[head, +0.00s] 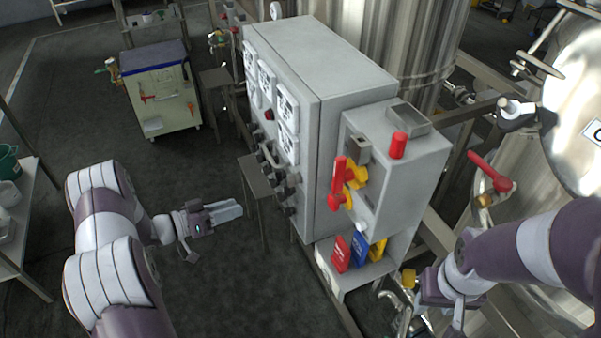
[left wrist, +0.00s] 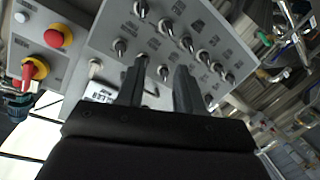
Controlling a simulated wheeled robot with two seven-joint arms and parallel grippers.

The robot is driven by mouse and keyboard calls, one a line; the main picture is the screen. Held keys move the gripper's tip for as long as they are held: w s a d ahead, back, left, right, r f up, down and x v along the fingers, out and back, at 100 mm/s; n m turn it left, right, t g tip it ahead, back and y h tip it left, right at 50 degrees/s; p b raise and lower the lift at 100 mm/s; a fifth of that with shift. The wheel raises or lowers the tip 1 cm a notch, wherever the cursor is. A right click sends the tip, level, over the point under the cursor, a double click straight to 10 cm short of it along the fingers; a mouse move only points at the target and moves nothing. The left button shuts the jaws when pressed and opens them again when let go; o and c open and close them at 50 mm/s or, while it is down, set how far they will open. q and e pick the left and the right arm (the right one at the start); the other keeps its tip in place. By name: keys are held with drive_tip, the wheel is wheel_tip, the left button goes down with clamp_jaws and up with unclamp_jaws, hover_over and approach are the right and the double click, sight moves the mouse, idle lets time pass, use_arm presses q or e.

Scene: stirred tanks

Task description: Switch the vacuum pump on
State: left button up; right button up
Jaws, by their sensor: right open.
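A grey control cabinet (head: 320,120) stands in the middle of the head view. Its left face carries dials and a row of dark switches (head: 275,172). The left wrist view shows the switch panel (left wrist: 228,30) with several metal toggle switches and labels too small to read, so I cannot tell which one is the vacuum pump's. My left gripper (head: 226,212) is left of the cabinet, apart from it. Its fingers (left wrist: 160,88) are parted in front of the panel and hold nothing; they hide part of it. My right gripper (head: 424,288) is open, low at the right of the cabinet.
A grey box with a red handle on yellow (head: 340,185) and a red knob (head: 398,145) adjoins the cabinet. Red, blue and yellow items (head: 360,244) sit below it. Steel tanks (head: 400,40) stand behind. A small stand (head: 262,185) is beside the cabinet. A white cart (head: 158,88) stands further back.

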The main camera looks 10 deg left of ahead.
use_arm(q)
wheel_tip(320, 180, up, 4)
drive_tip(key=s+d+h, duration=0.2)
drive_tip(key=s+d, duration=0.1)
drive_tip(key=p, duration=0.2)
approach(289, 191)
drive_tip(key=w+a+x, duration=0.1)
drive_tip(key=x, duration=0.3)
drive_tip(key=shift+g, duration=0.3)
drive_tip(key=x, duration=0.2)
drive_tip(key=p+x, duration=0.1)
drive_tip(key=x, duration=0.1)
drive_tip(key=shift+s+d+f, duration=0.1)
drive_tip(key=shift+s+d, duration=0.05)
drive_tip(key=shift+d, duration=0.25)
clamp_jaws()
use_arm(e)
drive_tip(key=r, duration=0.1)
drive_tip(key=s+r, duration=0.1)
drive_tip(key=d+r, duration=0.1)
drive_tip(key=shift+s+r, duration=0.2)
drive_tip(key=shift+s, duration=0.15)
